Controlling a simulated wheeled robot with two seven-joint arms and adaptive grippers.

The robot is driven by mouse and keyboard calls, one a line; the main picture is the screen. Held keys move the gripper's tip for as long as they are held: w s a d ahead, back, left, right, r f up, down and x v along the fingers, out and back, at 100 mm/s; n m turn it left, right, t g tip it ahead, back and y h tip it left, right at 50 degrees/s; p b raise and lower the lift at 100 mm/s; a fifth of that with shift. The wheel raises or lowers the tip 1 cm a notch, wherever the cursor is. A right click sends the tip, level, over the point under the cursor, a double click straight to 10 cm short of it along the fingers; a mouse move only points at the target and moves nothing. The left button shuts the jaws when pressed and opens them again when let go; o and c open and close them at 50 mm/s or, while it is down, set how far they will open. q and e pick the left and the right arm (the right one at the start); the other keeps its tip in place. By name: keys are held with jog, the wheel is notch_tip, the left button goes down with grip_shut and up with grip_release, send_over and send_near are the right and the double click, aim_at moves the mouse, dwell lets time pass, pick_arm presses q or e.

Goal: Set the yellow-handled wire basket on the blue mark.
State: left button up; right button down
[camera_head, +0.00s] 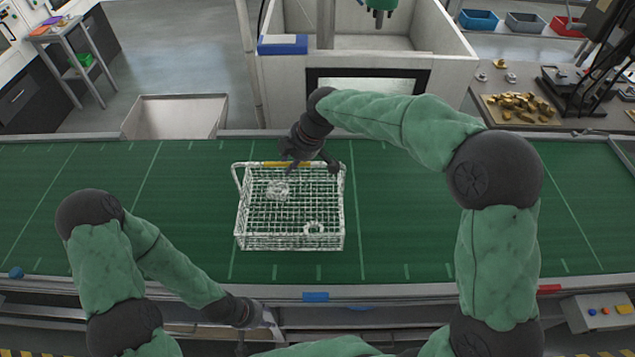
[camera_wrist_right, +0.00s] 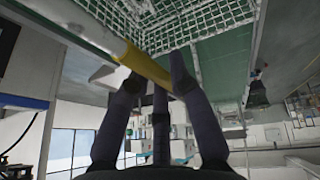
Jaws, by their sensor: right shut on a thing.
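The white wire basket (camera_head: 290,215) is over the green belt, left of the picture's middle in the head view. Its yellow handle (camera_head: 272,164) is along the far rim. My right gripper (camera_head: 310,165) reaches in from the far side and is shut on the handle; the yellow bar (camera_wrist_right: 142,63) lies between its fingers in the right wrist view. I cannot tell whether the basket rests on the belt or hangs just above it. The blue mark (camera_head: 316,297) is on the belt's front rail, nearer than the basket. My left gripper (camera_head: 256,317) is low at the front rail, apart from the basket; its fingers are unclear.
Two pale parts, a lump (camera_head: 278,190) and a ring (camera_head: 314,229), lie in the basket. The green belt (camera_head: 420,240) is clear on both sides. A tank (camera_head: 440,40) stands behind it. A red mark (camera_head: 549,289) and a button box (camera_head: 598,311) are at the front right.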

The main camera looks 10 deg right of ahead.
jog(key=d+f+p, duration=0.1)
jog(key=d+f, duration=0.6)
jog(key=f, duration=0.2)
jog(key=shift+s+f, duration=0.2)
jog(key=shift+f, duration=0.15)
jog(key=c, duration=1.2)
grip_release()
jog(key=shift+s+f, duration=0.1)
jog(key=shift+s, duration=0.05)
jog(key=shift+o, duration=0.3)
jog(key=v, duration=1.2)
jog(key=shift+b, duration=0.45)
